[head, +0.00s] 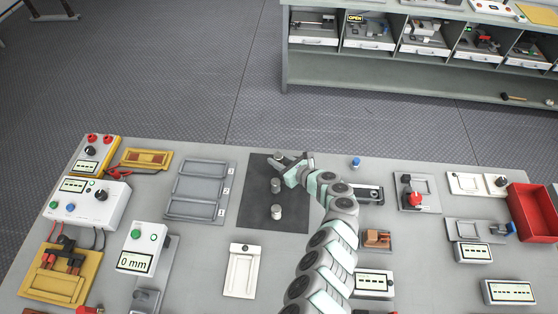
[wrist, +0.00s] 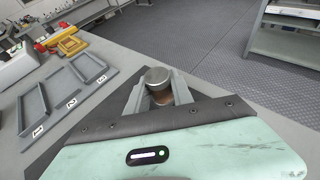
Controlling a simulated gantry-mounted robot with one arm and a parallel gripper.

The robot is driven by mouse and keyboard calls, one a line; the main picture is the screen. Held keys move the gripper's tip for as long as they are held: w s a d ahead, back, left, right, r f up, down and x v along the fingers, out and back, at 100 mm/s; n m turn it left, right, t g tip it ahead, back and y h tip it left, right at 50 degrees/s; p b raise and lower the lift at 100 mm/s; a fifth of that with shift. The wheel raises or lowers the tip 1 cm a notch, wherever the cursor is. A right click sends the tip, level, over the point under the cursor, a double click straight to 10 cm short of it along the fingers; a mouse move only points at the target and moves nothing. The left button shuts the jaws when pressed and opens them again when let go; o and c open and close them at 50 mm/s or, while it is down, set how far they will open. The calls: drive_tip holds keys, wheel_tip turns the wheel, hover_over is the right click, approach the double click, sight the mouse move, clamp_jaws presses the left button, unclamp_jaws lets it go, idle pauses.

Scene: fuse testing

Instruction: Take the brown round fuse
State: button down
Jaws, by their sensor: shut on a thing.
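My gripper (head: 284,163) is at the far edge of the dark mat (head: 255,215). In the wrist view my gripper (wrist: 158,92) has its two grey fingers closed around a round fuse with a brown body (wrist: 162,98) and a silver metal cap. The fuse stands upright between the fingers with its cap above them; its lower end is hidden. In the head view the fingers and arm largely cover it. Two round fuses with pale tops, a middle one (head: 276,186) and a near one (head: 276,212), stand on the mat toward the front.
A grey tray with numbered compartments (head: 228,190) lies left of the mat. A small blue-topped cylinder (head: 356,162) stands right of my arm. Testing devices fill the left and right table sides, with a red bin (head: 535,212) at far right. A shelf (head: 370,75) stands beyond the floor.

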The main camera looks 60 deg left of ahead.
sight(278, 156)
drive_tip(key=shift+r+p, duration=3.85)
drive_tip(key=shift+r, duration=0.55)
